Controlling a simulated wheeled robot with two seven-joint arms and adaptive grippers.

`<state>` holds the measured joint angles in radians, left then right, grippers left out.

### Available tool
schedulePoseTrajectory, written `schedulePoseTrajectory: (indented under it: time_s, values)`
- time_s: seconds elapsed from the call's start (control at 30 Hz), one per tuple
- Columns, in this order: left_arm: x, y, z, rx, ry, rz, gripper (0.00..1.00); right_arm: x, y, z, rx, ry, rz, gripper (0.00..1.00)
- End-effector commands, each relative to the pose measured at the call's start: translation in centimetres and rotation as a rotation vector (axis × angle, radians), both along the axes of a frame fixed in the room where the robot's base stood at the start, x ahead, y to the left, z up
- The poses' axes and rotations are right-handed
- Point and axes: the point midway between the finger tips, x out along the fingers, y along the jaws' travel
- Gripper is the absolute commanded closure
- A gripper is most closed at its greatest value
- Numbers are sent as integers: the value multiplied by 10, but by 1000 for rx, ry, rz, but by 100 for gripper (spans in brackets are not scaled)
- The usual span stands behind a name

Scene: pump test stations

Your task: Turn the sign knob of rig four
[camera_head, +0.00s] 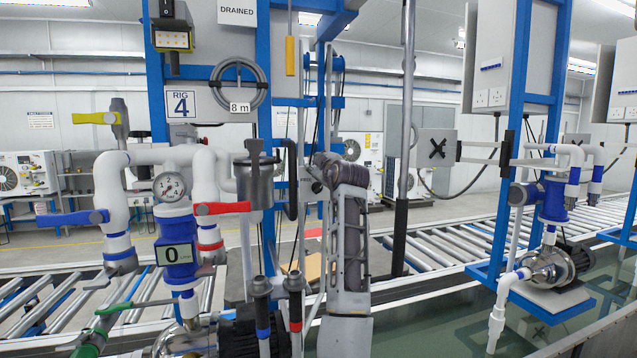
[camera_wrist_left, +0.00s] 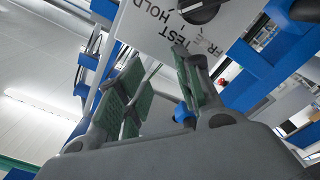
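Rig four carries a "RIG 4" plate (camera_head: 182,104) at the left in the head view. In the left wrist view a white sign plate (camera_wrist_left: 165,28) shows the words TEST and HOLD and a third, partly hidden word. A round black knob (camera_wrist_left: 202,8) sits on it, cut off by the top edge. My left gripper (camera_wrist_left: 157,72) is open and empty, its green-padded fingers spread below the plate and apart from the knob. In the head view I cannot make out this knob or the left gripper. My right gripper is in neither view.
A grey arm link of mine stands in the middle. A roller conveyor (camera_head: 450,246) runs behind.

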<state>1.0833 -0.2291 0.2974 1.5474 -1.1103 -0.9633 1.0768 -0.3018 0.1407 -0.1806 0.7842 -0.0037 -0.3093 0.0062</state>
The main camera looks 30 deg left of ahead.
Motion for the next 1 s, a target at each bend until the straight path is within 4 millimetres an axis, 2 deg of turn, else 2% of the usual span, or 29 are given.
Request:
schedulePoseTrajectory:
  time_s: [0.33,0.77,1.0]
  values:
    - [2,2,21,-7,14,2,69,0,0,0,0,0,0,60]
    - [3,2,25,-10,18,2,69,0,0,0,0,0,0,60]
    - [3,2,24,-11,18,3,43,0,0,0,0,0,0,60]
